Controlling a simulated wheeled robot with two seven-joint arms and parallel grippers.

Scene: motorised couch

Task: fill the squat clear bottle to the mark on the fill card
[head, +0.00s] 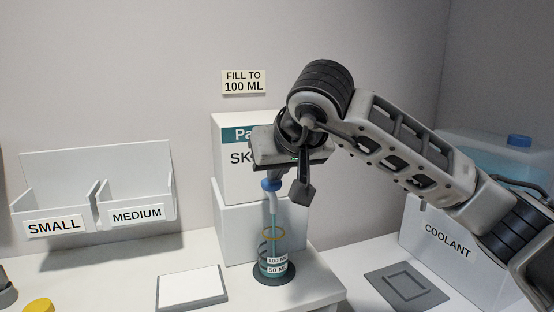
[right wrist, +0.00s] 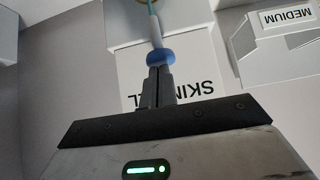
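The squat clear bottle (head: 262,254) stands on a dark round pad (head: 292,278), with a yellow ring near its top and labels reading 100 ML and 50 ML. Teal liquid shows low inside; its exact level is hard to tell. A thin teal stream (head: 273,212) runs down into it from below a blue tap head (head: 271,184). My right gripper (head: 272,176) is above the bottle, its fingers close together and their tips at the blue head, which also shows in the right wrist view (right wrist: 160,57). The fill card (head: 244,82) reads FILL TO 100 ML. My left gripper is not in view.
Wall bins labelled SMALL (head: 54,225) and MEDIUM (head: 138,214) are at left. A white plate (head: 191,287) lies left of the bottle. A COOLANT box (head: 450,242) and a grey square pad (head: 405,287) are at right. A yellow object (head: 39,306) is at lower left.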

